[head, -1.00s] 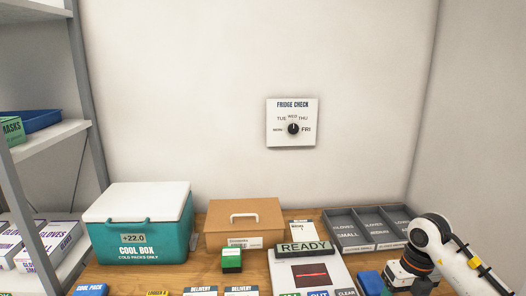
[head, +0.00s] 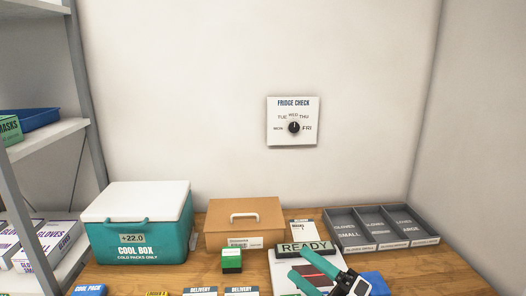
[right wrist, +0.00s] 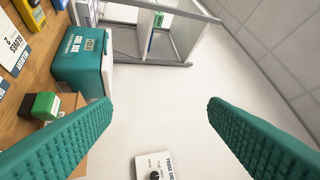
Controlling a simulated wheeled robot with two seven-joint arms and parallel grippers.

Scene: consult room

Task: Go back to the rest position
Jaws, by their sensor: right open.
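My right gripper (head: 298,263) is low in the head view, in front of the white device with the READY display (head: 304,247). Its teal fingers are apart and nothing is between them. The right wrist view shows both fingers (right wrist: 160,106) spread wide, with bare wall in the gap. The gripper hides part of the device's panel. My left gripper is not in view.
On the table stand a teal cool box (head: 137,240), a tan case (head: 244,231), a green-topped block (head: 231,259) and grey glove bins (head: 380,243). A fridge check dial (head: 293,121) is on the wall. Shelves (head: 48,138) stand at the left.

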